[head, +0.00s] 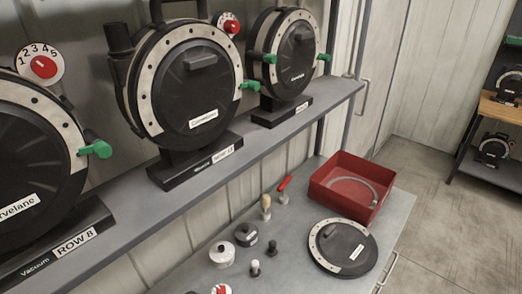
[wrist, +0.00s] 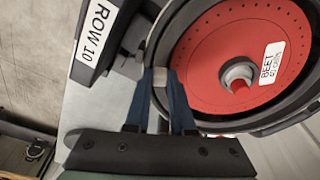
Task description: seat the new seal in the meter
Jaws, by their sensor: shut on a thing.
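An open meter shows in the wrist view, with a red seed disc (wrist: 222,70) labelled BEET inside its black round housing (wrist: 275,125). A grey hub with a red centre (wrist: 238,80) sits in the disc's middle. My gripper (wrist: 161,90) has blue fingers at the housing's left rim. It is shut on a small pale piece (wrist: 158,112), which looks like part of the seal. Most of that piece is hidden, and I cannot tell whether it is seated. My gripper is not in the head view. A pale grey ring (head: 354,187) lies in a red bin (head: 330,204).
Closed black meters (head: 190,85) stand on a grey shelf (head: 250,127). On the lower bench, a round black cover (head: 343,247) lies beside the bin, near small pots (head: 222,254), a brush (head: 266,206) and a red-handled tool (head: 285,185). A ROW 10 label (wrist: 98,32) is left of my fingers.

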